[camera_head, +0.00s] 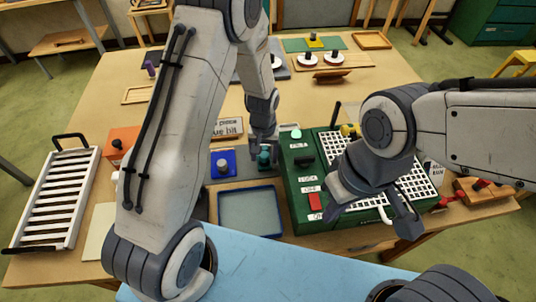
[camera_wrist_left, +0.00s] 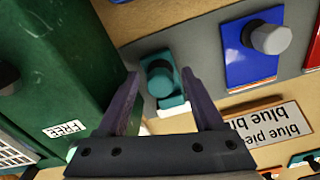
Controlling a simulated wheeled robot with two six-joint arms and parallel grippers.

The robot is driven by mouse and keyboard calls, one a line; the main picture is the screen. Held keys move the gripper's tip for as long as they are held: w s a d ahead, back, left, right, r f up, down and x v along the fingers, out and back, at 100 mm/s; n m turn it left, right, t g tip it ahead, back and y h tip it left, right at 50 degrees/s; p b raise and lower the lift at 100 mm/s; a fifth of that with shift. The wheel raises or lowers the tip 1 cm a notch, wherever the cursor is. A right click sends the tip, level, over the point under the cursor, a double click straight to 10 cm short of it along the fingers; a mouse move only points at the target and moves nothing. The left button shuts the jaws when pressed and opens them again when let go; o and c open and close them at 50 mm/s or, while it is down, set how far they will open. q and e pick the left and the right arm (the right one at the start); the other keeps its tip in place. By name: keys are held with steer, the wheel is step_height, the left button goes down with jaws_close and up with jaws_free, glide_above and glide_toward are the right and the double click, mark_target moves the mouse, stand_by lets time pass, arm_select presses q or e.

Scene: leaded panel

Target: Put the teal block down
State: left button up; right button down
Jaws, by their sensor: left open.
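The teal block (camera_wrist_left: 162,82), with a round knob on top, sits on a grey strip (camera_wrist_left: 200,60) beside the green box. It also shows small in the head view (camera_head: 264,160), partly hidden by my left gripper (camera_head: 264,148). In the left wrist view my left gripper (camera_wrist_left: 160,74) is open. Its two fingers stand apart on either side of the teal block, with gaps visible. My right gripper (camera_head: 372,212) is over the green box, its fingers spread and nothing visible between them.
A blue block (camera_head: 223,163) with a grey knob stands left of the teal one. The green box (camera_head: 305,180) with a white grid is close on the right. A shallow tray (camera_head: 250,212) lies in front. A white rack (camera_head: 55,200) is at far left.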

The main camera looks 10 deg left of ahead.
arm_select(q)
steer(key=shift+r, duration=0.15)
step_height(320, 180, up, 12)
steer(key=f+b, duration=0.1)
steer(key=b, duration=0.2)
steer(key=s+d+r+m, duration=0.2)
steer(key=s+d+m, duration=0.1)
steer(key=s, duration=0.5)
steer(key=s+d+r+m, duration=0.3)
steer(key=s, duration=0.5)
steer(key=s+d+r+m+h, duration=0.1)
steer(key=s+d+r+m, duration=0.2)
steer(key=s, duration=0.5)
steer(key=shift+d, duration=0.1)
steer(key=shift+s+f, duration=0.1)
steer(key=shift+f, duration=0.3)
